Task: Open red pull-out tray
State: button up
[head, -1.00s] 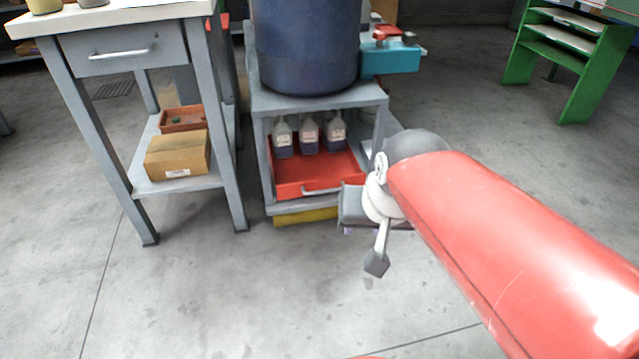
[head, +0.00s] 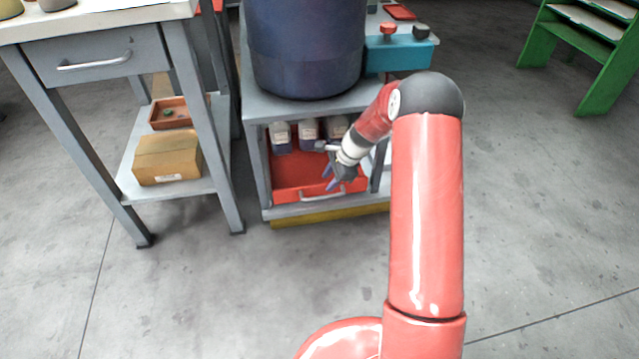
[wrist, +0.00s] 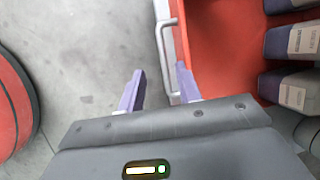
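The red pull-out tray (head: 293,174) sits in the lower part of the grey cart under the blue drum, with several bottles (head: 308,132) standing in it. Its pale bar handle (head: 322,195) runs along the front; in the wrist view the handle (wrist: 165,58) lies just beyond my fingertips. My gripper (head: 335,184) is at the right part of the tray front. In the wrist view my gripper (wrist: 161,72) is open, its two purple fingers apart, one over the floor side and one by the tray edge. Whether a finger touches the handle I cannot tell.
A grey workbench (head: 84,54) with a drawer stands to the left, a cardboard box (head: 167,158) on its lower shelf. The blue drum (head: 305,50) stands on the cart. Green shelving (head: 580,50) is at the far right. The floor before the cart is clear.

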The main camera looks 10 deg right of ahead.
aim_at(317, 197)
jog(key=x, duration=0.6)
jog(key=b+x, duration=0.1)
jog(key=x, duration=0.2)
jog(key=shift+w+d+f, duration=0.2)
jog(key=shift+d, duration=0.1)
grip_shut()
